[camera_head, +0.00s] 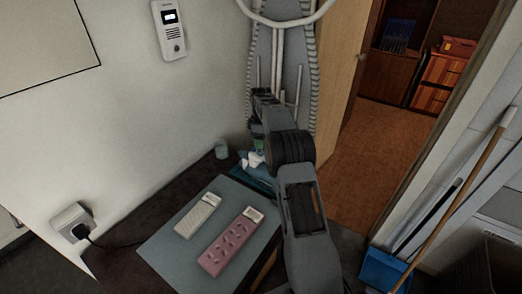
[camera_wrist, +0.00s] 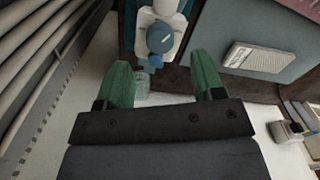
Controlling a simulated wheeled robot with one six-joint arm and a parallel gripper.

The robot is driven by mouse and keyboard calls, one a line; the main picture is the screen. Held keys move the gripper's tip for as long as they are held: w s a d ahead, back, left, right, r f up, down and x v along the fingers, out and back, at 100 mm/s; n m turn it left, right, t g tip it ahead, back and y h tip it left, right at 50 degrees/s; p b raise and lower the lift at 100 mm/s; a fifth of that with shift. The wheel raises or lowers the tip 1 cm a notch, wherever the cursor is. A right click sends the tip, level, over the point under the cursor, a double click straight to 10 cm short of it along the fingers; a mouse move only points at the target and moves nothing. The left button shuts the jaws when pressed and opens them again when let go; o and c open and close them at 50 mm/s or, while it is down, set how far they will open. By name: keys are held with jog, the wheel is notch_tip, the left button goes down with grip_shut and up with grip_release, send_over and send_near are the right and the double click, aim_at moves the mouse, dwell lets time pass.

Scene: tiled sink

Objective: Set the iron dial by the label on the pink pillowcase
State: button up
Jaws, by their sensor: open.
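The pink pillowcase (camera_head: 228,246) lies folded on the grey mat in the head view. A pale label (camera_head: 254,214) is at its upper right end; its marks are too small to read. The iron (camera_head: 252,160), white and blue, stands at the mat's far end, partly hidden by my arm. In the wrist view the iron (camera_wrist: 150,18) is at the top centre, with a round blue dial (camera_wrist: 160,38) facing me. My gripper (camera_wrist: 163,70) is open, its green fingers apart and empty, with the dial just beyond and between the tips.
A cream folded cloth (camera_head: 197,215) with a label lies left of the pink one. A small cup (camera_head: 221,149) stands near the wall. A plugged wall socket (camera_head: 72,222) is at left. A ribbed grey board (camera_head: 282,60) stands behind my arm. Brown floor is open at right.

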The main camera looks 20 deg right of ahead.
aim_at(261, 151)
jog(key=shift+f, duration=2.45)
jog(key=shift+c, duration=0.4)
jog(key=c, duration=0.9)
jog(key=shift+o, duration=0.2)
jog(key=shift+r+m, duration=0.1)
jog(key=shift+m, duration=0.2)
jog(key=m+p, duration=0.1)
jog(key=m, duration=0.2)
jog(key=shift+m+p, duration=0.3)
jog(key=shift+p, duration=0.1)
jog(key=m+p, duration=0.1)
jog(key=m, duration=0.3)
jog(key=shift+m, duration=0.6)
